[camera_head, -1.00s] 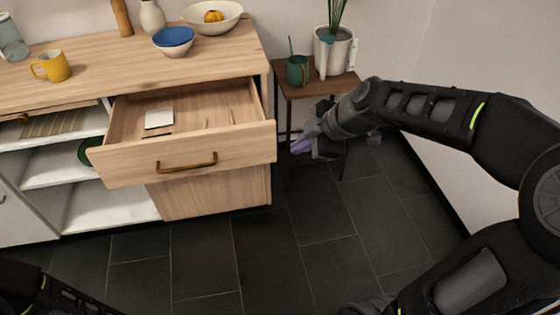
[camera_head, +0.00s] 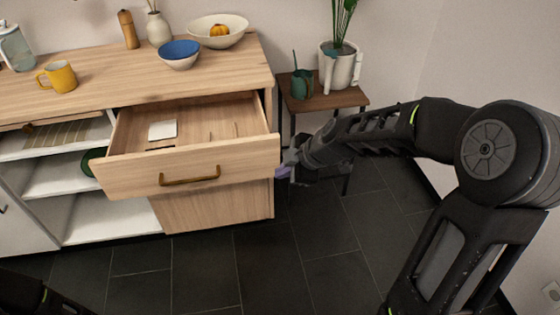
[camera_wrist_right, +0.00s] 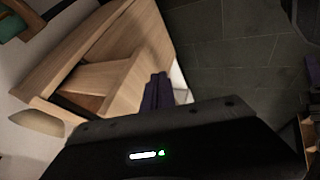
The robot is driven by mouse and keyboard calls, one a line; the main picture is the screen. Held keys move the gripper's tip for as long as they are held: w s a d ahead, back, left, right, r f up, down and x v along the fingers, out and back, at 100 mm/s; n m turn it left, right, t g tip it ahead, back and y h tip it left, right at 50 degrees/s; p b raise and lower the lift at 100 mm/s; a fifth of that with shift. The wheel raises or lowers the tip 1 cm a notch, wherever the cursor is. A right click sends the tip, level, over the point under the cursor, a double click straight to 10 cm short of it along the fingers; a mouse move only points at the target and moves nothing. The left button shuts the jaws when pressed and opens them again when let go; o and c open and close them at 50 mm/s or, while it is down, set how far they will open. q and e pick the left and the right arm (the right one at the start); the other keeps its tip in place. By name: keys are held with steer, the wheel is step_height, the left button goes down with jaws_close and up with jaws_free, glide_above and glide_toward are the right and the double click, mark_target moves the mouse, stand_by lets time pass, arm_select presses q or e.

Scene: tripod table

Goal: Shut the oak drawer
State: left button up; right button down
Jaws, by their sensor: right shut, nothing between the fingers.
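The oak drawer (camera_head: 225,176) is pulled out of the light wood cabinet, with a bronze bar handle (camera_head: 190,176) on its front. A white card-like item and a few small pieces lie inside it. My right gripper (camera_head: 284,172) is shut and empty, with purple fingertips at the right end of the drawer front. In the right wrist view the shut purple fingers (camera_wrist_right: 157,92) point at the pale wood; whether they touch it I cannot tell. My left gripper is not in view; only a bit of my left arm shows at the lower left.
On the cabinet top (camera_head: 110,75) stand a yellow mug (camera_head: 62,77), a blue-and-white bowl (camera_head: 179,54), a cream bowl (camera_head: 218,30) and a vase (camera_head: 158,28). A side table (camera_head: 340,98) with a potted plant and green cup is right of the cabinet. The dark tiled floor in front is clear.

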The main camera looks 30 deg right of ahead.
mark_target(272, 165)
steer(key=w, duration=0.2)
steer(key=w+d+p, duration=0.1)
steer(key=shift+w, duration=0.4)
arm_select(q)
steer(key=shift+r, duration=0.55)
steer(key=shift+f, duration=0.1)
arm_select(e)
steer(key=shift+w, duration=0.15)
